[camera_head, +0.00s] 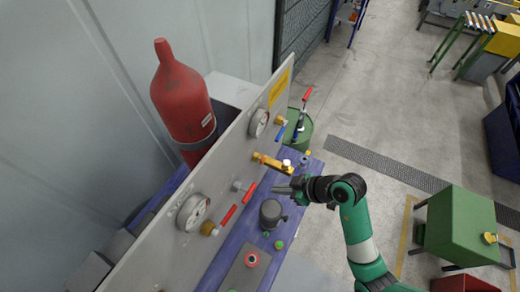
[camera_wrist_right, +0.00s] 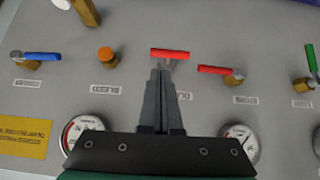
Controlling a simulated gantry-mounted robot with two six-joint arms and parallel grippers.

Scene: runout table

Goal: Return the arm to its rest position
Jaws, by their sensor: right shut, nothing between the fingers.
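My right gripper (camera_head: 276,190) is shut and empty in the head view, in front of the grey valve panel (camera_head: 165,240). My green arm reaches it from the lower right. In the right wrist view its two dark fingers (camera_wrist_right: 161,72) are together and point at the panel. A red handle (camera_wrist_right: 170,53) shows just beyond the fingertips; I cannot tell from this view whether they touch it. In the head view the fingertips look a little apart from a red handle (camera_head: 249,192). My left gripper is not in view.
Below the gripper, a blue bench (camera_head: 232,243) carries a dark round fitting (camera_head: 271,213) and a red button (camera_head: 252,259). A brass valve (camera_head: 272,163) sticks out near the gripper. A red cylinder (camera_head: 182,95) stands behind the panel. A green box (camera_head: 460,225) stands right; open floor lies between.

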